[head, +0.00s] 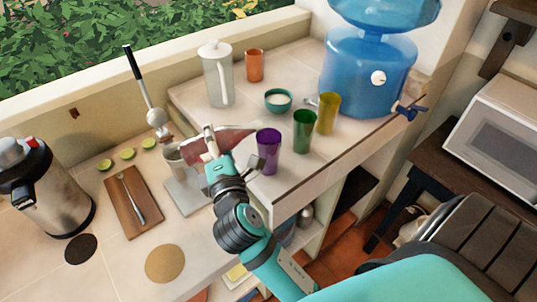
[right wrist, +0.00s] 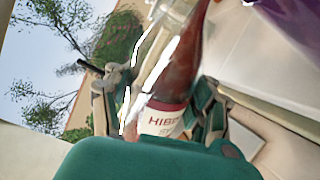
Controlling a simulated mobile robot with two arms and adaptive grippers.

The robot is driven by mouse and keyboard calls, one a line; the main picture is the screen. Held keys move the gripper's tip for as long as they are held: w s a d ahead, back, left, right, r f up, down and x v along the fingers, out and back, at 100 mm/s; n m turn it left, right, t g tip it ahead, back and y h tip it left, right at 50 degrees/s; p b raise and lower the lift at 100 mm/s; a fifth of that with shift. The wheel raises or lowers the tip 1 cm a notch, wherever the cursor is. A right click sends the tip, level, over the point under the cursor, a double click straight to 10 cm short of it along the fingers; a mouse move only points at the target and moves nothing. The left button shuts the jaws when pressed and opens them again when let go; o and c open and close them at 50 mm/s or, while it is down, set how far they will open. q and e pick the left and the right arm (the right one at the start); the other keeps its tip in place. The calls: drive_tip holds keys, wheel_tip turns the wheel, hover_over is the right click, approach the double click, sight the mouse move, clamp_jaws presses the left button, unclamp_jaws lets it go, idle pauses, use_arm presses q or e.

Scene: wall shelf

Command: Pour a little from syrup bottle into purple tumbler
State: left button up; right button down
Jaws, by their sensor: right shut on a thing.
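The syrup bottle (head: 237,138) is clear with dark red liquid and lies strongly tilted, nearly level, in the head view. My right gripper (head: 211,146) is shut around it. In the right wrist view the bottle (right wrist: 185,65) shows a pale label between the fingers of the gripper (right wrist: 160,110). The purple tumbler (head: 268,153) stands upright on the raised counter, just right of the bottle's end. Part of a purple thing, likely the tumbler (right wrist: 290,18), shows at the wrist view's top right. I cannot tell whether liquid is flowing. My left gripper is out of view.
A green tumbler (head: 304,132) and a yellow tumbler (head: 328,113) stand right of the purple one. A teal bowl (head: 278,106), orange cup (head: 254,65), white pitcher (head: 216,80) and blue water dispenser (head: 362,75) stand behind.

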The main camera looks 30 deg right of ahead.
drive_tip(key=shift+r+m, duration=0.3)
drive_tip(key=shift+r, duration=0.05)
idle(0.5)
drive_tip(key=shift+p, duration=1.05)
idle(1.5)
drive_tip(key=shift+r, duration=0.2)
idle(0.3)
drive_tip(key=n+p, duration=0.1)
drive_tip(key=p, duration=0.1)
drive_tip(key=n+p, duration=0.1)
drive_tip(key=p, duration=0.1)
drive_tip(key=shift+d+r, duration=0.15)
drive_tip(key=shift+r, duration=0.25)
drive_tip(key=shift+f+n, duration=0.15)
drive_tip(key=shift+n, duration=0.15)
drive_tip(key=shift+f, duration=0.15)
